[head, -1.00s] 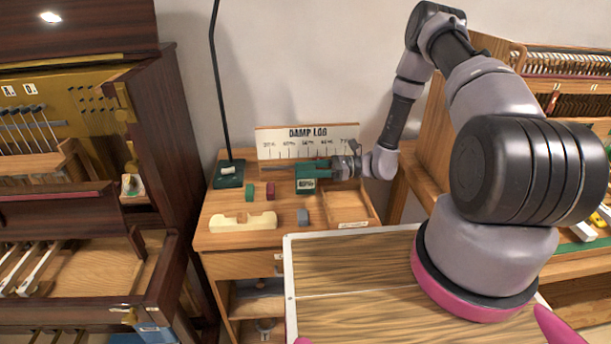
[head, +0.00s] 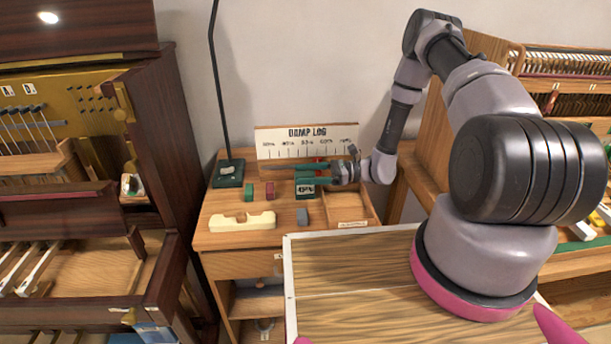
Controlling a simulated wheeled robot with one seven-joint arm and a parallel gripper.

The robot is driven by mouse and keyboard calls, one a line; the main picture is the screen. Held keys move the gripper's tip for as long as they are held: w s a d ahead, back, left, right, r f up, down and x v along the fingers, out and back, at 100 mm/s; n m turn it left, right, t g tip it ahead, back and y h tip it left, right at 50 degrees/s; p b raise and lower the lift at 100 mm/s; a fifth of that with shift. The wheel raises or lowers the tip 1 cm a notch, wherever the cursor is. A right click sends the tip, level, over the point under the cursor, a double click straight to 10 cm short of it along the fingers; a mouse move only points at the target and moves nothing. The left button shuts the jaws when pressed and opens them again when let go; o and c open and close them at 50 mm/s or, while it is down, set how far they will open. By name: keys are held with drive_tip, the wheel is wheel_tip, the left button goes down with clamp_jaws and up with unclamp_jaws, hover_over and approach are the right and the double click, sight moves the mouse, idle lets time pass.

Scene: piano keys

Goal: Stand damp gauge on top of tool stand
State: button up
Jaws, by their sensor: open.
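The damp gauge, a small dark block with a white display face (head: 305,191), is at the wooden tool stand's top (head: 285,240), in front of the chart board. Its display faces me and it looks upright. My gripper (head: 310,173), with green fingers, reaches in from the right. Its fingers are spread apart, one behind the other in the picture, just above and behind the gauge. The near finger hides the gauge's upper edge, so I cannot tell whether they touch.
A green block (head: 249,192), a dark red block (head: 270,190), a grey block (head: 302,217) and a cream notched piece (head: 242,222) lie nearby. A lamp base (head: 229,173) stands at the back left. A shallow wooden tray (head: 373,212) is at right. The damp log board (head: 307,143) stands behind.

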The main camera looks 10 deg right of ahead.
drive_tip(key=d, duration=1.2)
drive_tip(key=s+r+n+g+h, duration=0.1)
drive_tip(key=s+r+n+h, duration=0.15)
drive_tip(key=r, duration=0.55)
drive_tip(key=s+d+r+n+g+h, duration=0.1)
drive_tip(key=r+n+h, duration=0.3)
drive_tip(key=r, duration=0.5)
drive_tip(key=s+r+n+h, duration=0.1)
drive_tip(key=r+n+h, duration=0.2)
drive_tip(key=r, duration=0.5)
drive_tip(key=s+d+r+n+t+h, duration=0.2)
drive_tip(key=s+r+t+h, duration=0.1)
drive_tip(key=s+r, duration=0.4)
drive_tip(key=s+d+r+n+t+h, duration=0.2)
drive_tip(key=s+r+t, duration=0.4)
drive_tip(key=r, duration=0.6)
drive_tip(key=shift+s+d+h, duration=0.15)
drive_tip(key=shift+s+h, duration=0.6)
drive_tip(key=shift+s, duration=0.15)
